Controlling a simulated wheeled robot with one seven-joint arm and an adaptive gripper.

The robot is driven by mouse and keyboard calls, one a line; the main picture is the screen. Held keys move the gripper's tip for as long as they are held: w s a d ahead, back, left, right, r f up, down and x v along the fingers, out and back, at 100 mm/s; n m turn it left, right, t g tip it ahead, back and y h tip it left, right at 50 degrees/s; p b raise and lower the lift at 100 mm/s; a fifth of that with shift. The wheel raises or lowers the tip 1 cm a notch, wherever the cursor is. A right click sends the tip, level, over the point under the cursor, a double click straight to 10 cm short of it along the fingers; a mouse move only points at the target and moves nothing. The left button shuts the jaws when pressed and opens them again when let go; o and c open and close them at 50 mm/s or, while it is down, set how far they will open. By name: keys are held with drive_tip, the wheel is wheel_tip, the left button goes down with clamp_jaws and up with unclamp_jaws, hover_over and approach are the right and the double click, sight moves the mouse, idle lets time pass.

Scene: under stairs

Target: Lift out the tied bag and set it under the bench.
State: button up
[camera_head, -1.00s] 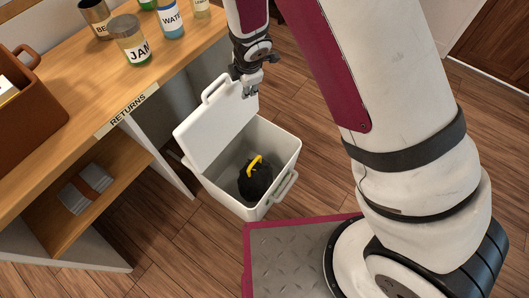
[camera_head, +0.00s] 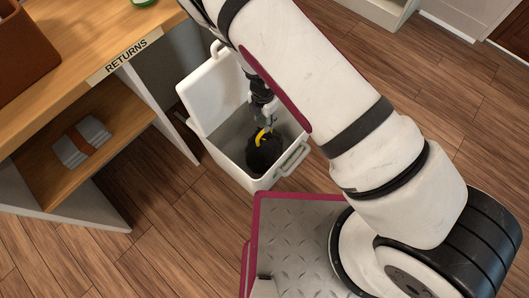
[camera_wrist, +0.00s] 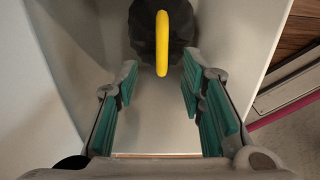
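The tied bag (camera_head: 265,154) is black with a yellow loop handle (camera_head: 262,137) and sits inside the white bin. The bin (camera_head: 233,163) has its lid (camera_head: 214,92) raised. My gripper (camera_head: 268,122) reaches down into the bin's opening, just above the bag. In the wrist view my gripper (camera_wrist: 160,95) is open, its teal finger pads wide apart and nothing between them. The yellow loop (camera_wrist: 162,42) shows upright ahead of the fingertips, about midway between them, with the black bag (camera_wrist: 145,25) behind it.
The bench (camera_head: 95,78) with a RETURNS label stands at the left. A folded grey cloth with a brown band (camera_head: 82,142) lies on its lower shelf. The bin's walls (camera_wrist: 235,60) close in around my gripper. Wooden floor (camera_head: 150,220) is bare in front of the bench.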

drive_tip(key=b, duration=0.4)
hover_over(264, 146)
drive_tip(key=w, duration=0.4)
drive_tip(key=f, duration=0.8)
drive_tip(key=shift+s, duration=0.25)
clamp_jaws()
drive_tip(key=shift+a, duration=0.1)
